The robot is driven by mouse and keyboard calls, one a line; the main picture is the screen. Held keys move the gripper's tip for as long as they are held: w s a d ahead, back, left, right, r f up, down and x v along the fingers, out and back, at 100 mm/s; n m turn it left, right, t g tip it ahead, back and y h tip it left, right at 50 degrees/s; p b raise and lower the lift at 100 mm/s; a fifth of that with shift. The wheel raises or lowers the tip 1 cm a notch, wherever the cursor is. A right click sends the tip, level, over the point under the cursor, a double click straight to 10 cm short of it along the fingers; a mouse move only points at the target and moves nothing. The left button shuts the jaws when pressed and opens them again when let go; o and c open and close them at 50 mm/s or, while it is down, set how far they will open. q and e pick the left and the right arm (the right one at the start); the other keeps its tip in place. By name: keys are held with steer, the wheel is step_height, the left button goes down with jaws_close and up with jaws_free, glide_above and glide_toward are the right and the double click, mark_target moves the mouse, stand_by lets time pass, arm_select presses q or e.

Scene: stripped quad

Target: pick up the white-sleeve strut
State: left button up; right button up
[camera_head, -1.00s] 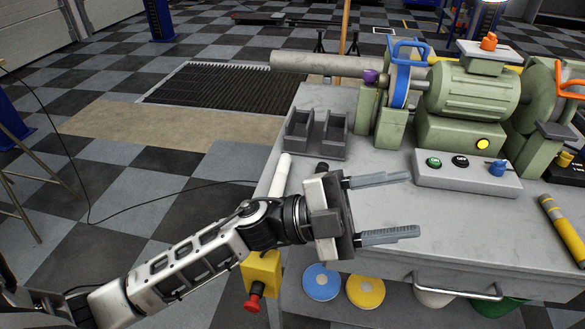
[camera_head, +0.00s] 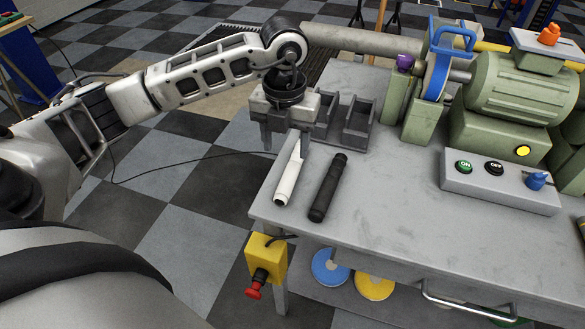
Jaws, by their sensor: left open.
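The white-sleeve strut (camera_head: 287,182) lies on the grey bench top (camera_head: 400,225) near its left edge, its thinner end pointing away from me. A dark-sleeve strut (camera_head: 328,188) lies just to its right, roughly parallel. My left gripper (camera_head: 285,142) points down over the far end of the white-sleeve strut, with its fingers apart. It is open and holds nothing that I can see. The gripper hides part of the strut's far end, and I cannot tell whether a finger touches it. My right gripper is not in view.
A grey slotted holder (camera_head: 358,124) stands just behind the struts, close to my left gripper. A green grinding machine (camera_head: 510,95) and a button panel (camera_head: 500,180) stand to the right. A yellow stop-button box (camera_head: 266,257) hangs at the bench's left front. The front bench top is clear.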

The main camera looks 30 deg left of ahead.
mark_target(288, 176)
arm_select(q)
step_height(288, 176, down, 4)
steer(key=shift+r, duration=0.25)
steer(key=shift+s+d+f+p, duration=0.15)
steer(key=shift+f+p, duration=0.15)
steer(key=shift+f, duration=1.05)
steer(key=shift+s+d+f+p, duration=0.15)
steer(key=shift+f+p, duration=0.15)
steer(key=shift+f, duration=1.05)
steer(key=shift+w, duration=0.15)
steer(key=c, duration=1.1)
